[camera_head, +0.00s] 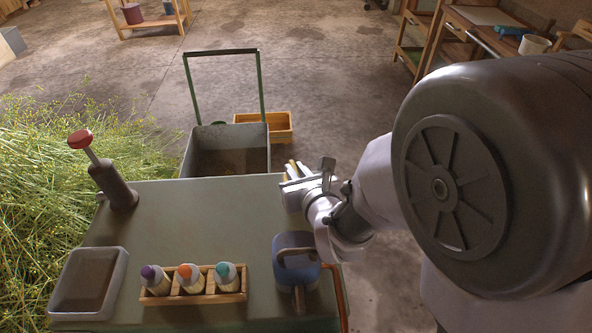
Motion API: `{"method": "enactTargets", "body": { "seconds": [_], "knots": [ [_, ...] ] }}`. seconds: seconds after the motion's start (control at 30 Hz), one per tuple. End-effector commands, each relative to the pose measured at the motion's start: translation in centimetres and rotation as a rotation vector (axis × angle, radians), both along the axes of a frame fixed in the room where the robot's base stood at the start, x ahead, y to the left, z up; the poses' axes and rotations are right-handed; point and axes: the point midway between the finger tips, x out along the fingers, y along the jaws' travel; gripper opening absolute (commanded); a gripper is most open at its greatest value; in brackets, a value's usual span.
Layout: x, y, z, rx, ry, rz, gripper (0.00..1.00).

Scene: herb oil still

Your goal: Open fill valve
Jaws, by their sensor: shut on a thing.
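My gripper (294,174) is at the back right corner of the grey-green worktop, at the end of my arm reaching in from the right. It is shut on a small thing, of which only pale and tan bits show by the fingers. My own wrist hides most of it, so I cannot tell whether it is the fill valve. No part clearly recognisable as a fill valve shows elsewhere. A dark cylinder with a tilted rod and red knob (80,139) stands at the worktop's back left.
On the worktop (200,225) are a grey tray (62,308), a wooden rack (241,297) with three capped bottles and a blue jug (296,241). A grey cart (226,133) and wooden crate (280,123) stand behind. Cut herbs (35,190) heap at left.

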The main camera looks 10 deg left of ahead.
Motion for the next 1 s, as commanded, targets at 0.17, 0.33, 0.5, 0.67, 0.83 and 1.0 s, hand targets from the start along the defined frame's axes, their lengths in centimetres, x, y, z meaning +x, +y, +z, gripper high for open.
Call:
{"method": "enactTargets", "body": {
  "seconds": [0.17, 0.33, 0.5, 0.67, 0.83, 1.0],
  "knots": [
    [0.07, 0.03, 0.1, 0.001, -0.003, -0.012, 0.0],
    [0.09, 0.04, 0.13, 0.001, -0.004, -0.012, 0.0],
    [0.11, 0.05, 0.17, 0.002, -0.005, -0.012, 0.18],
    [0.1, 0.04, 0.13, 0.001, -0.004, -0.012, 0.34],
    [0.08, 0.03, 0.1, 0.001, -0.003, -0.012, 0.34],
    [0.08, 0.02, 0.08, 0.001, -0.003, -0.011, 0.34]
  ]
}}
